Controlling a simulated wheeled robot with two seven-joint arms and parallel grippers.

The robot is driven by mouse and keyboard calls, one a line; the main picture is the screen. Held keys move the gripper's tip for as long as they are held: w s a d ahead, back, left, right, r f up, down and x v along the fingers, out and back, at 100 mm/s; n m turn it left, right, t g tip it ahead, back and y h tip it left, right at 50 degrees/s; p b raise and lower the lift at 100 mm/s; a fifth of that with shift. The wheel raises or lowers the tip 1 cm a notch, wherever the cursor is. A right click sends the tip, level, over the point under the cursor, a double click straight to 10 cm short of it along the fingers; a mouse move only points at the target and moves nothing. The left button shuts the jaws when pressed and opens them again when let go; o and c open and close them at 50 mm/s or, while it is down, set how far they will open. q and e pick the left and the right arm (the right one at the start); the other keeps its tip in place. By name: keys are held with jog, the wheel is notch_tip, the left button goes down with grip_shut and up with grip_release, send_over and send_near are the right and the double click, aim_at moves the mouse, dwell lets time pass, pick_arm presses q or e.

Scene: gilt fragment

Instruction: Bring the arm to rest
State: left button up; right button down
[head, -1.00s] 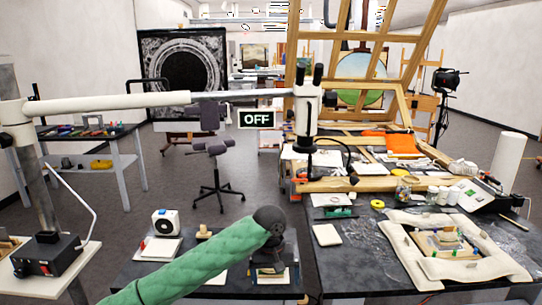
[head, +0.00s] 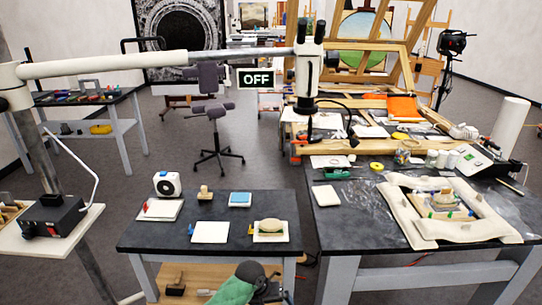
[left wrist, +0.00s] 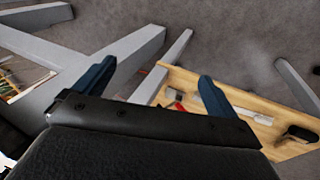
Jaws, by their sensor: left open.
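My left arm, in a green sleeve, comes in at the bottom edge of the head view, with its dark wrist (head: 255,283) in front of the small black table (head: 150,240). The fingers are hidden in that view. In the left wrist view my left gripper (left wrist: 150,85) is open, its two blue fingers wide apart with nothing between them. Below and beyond the fingers are a wooden shelf (left wrist: 180,78) and grey table legs (left wrist: 130,50). My right gripper is in neither view.
The small table holds a white fan-like device (head: 167,184), a blue pad (head: 240,199), a white card (head: 210,232) and a round item on a tile (head: 270,226). A larger table (head: 350,225) at right bears a padded frame (head: 425,240). A boom (head: 110,66) crosses above.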

pick_arm(q)
jog(key=s+a+f, duration=0.4)
jog(key=s+f, duration=0.3)
jog(key=f, duration=0.5)
jog(key=s+a+f+y, duration=0.1)
jog(key=s+a+f, duration=0.4)
jog(key=s, duration=0.5)
jog(key=s+a+f+y, duration=0.1)
jog(key=s+a+f, duration=0.3)
jog(key=s+f, duration=0.5)
jog(key=s+a+f+m+y, duration=0.1)
jog(key=s+a+f, duration=0.4)
jog(key=s, duration=0.5)
jog(key=shift+s+a+f+y, duration=0.3)
jog(key=shift+s+a+f, duration=0.1)
jog(key=shift+f, duration=0.55)
